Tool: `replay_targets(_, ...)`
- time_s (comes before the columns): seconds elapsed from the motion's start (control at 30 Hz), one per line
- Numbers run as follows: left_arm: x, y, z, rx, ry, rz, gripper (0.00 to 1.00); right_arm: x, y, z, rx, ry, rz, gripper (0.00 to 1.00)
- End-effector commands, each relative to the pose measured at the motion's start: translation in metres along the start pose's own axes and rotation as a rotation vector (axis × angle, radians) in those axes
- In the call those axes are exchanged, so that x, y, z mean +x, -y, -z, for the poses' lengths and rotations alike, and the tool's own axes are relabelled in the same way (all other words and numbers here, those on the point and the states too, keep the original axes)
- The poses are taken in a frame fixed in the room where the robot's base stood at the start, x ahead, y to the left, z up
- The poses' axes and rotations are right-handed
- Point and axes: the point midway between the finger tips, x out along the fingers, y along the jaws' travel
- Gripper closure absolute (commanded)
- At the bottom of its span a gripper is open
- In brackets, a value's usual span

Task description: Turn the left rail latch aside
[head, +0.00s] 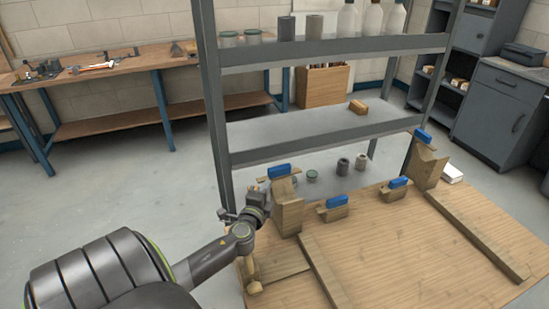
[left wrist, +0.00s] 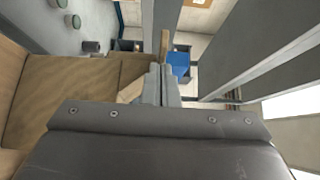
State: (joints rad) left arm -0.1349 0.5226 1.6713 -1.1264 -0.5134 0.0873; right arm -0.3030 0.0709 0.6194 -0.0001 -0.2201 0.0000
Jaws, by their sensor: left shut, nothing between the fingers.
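The left rail latch is a light wooden bar (head: 265,179) with a blue block (head: 279,171) beside it, at the top of the left wooden post (head: 288,214). My left gripper (head: 264,188) is shut and empty, close to the left side of the post top. In the left wrist view its fingertips (left wrist: 160,74) are together, and the wooden bar (left wrist: 164,45) and blue block (left wrist: 179,62) show just beyond them. I cannot tell whether the fingers touch the bar. My right gripper is not in view.
A wooden board (head: 410,255) carries two long strips and smaller blocks with blue tops (head: 337,202) (head: 397,184). A similar post (head: 428,170) stands at the right. A grey metal shelf (head: 290,150) rises close behind. Open floor (head: 110,195) lies left.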

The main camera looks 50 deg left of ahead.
Motion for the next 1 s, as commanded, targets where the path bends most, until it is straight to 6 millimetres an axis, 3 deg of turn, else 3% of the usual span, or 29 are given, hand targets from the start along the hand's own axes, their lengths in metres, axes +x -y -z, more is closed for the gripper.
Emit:
replay_targets(0.47,0.001,0.007,0.0,-0.002,0.001,0.002,1.0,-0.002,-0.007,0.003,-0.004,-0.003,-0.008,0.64)
replay_targets(1.0,0.001,0.092,0.0,0.0,-0.001,0.003,1.0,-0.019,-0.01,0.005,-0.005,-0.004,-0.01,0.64)
